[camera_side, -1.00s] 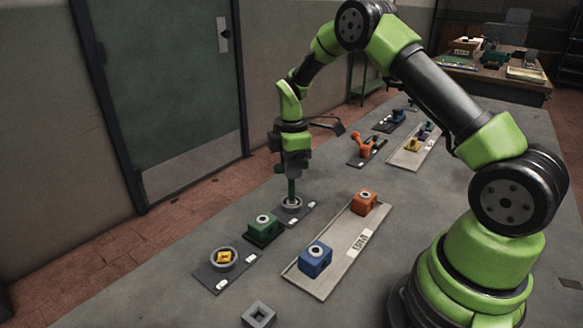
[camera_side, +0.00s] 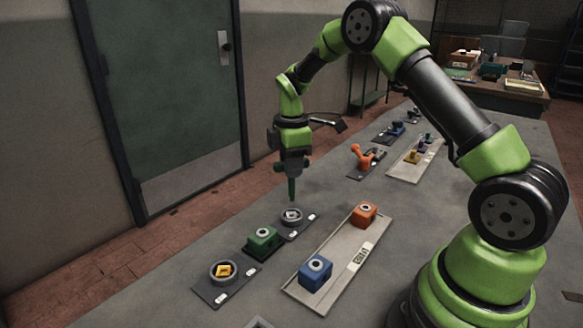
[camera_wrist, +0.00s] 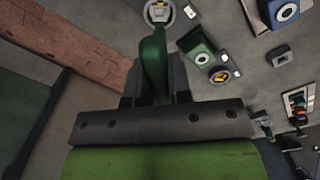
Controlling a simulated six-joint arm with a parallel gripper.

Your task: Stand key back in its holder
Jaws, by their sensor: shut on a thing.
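My gripper (camera_side: 292,165) is shut on the green key (camera_side: 292,188), which hangs upright with its lower end above a round grey dish (camera_side: 285,222). A small pale piece shows inside the dish. In the wrist view the green key (camera_wrist: 152,62) sits between the dark fingers of my gripper (camera_wrist: 156,85), its far end near the dish (camera_wrist: 148,13). A green holder block (camera_side: 263,243) with a pale ring on top stands just left of the dish; it also shows in the wrist view (camera_wrist: 197,52).
A dish with a yellow insert (camera_side: 223,271) lies front left. A tray (camera_side: 340,265) carries a blue block (camera_side: 316,273) and an orange block (camera_side: 363,214). An orange lever (camera_side: 363,157) stands farther back. The tabletop between the dishes and tray is clear.

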